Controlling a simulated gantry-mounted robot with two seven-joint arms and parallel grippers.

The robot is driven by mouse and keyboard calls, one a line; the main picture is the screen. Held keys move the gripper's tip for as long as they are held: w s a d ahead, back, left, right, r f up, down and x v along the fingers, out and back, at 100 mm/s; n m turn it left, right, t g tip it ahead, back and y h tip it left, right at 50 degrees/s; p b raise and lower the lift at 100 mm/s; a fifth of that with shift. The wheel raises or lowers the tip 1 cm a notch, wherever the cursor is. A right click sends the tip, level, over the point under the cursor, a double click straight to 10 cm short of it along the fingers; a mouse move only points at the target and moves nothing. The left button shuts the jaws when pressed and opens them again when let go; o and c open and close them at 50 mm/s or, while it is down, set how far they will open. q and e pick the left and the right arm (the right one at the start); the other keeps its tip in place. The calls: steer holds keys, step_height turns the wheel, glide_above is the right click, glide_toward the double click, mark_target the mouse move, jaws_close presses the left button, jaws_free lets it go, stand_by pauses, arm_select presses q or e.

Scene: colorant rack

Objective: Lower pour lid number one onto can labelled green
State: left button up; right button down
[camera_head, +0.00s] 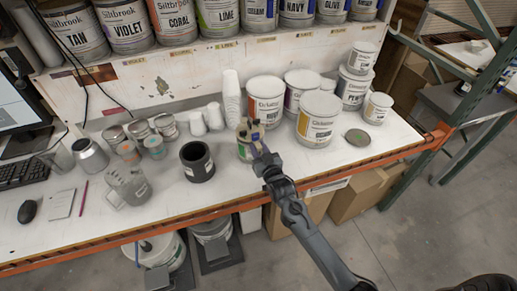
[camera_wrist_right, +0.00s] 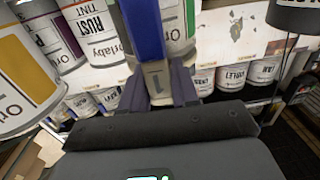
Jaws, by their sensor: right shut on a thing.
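My right gripper (camera_head: 254,135) is shut on a piece marked "1", the handle of the pour lid (camera_wrist_right: 156,82), seen between its fingers in the right wrist view. A blue upright part stands just beyond the fingers there. In the head view the gripper is over a small can with a green band (camera_head: 244,153), close to its top. The gripper hides the can's rim, so I cannot tell whether the lid touches it. My left gripper is out of view.
A black cylindrical cup (camera_head: 197,164) stands left of the green-banded can. White paint pails, including one with a yellow label (camera_head: 318,122), stand behind and to its right. A flat round lid (camera_head: 357,137) lies at right. A clear jug (camera_head: 127,187) stands at left.

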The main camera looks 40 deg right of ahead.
steer(key=shift+f, duration=0.1)
stand_by(0.7)
steer(key=shift+f, duration=0.45)
stand_by(0.4)
steer(key=c, duration=0.8)
jaws_free()
steer(key=v, duration=1)
steer(key=shift+s+a, duration=0.1)
steer(key=shift+s, duration=0.25)
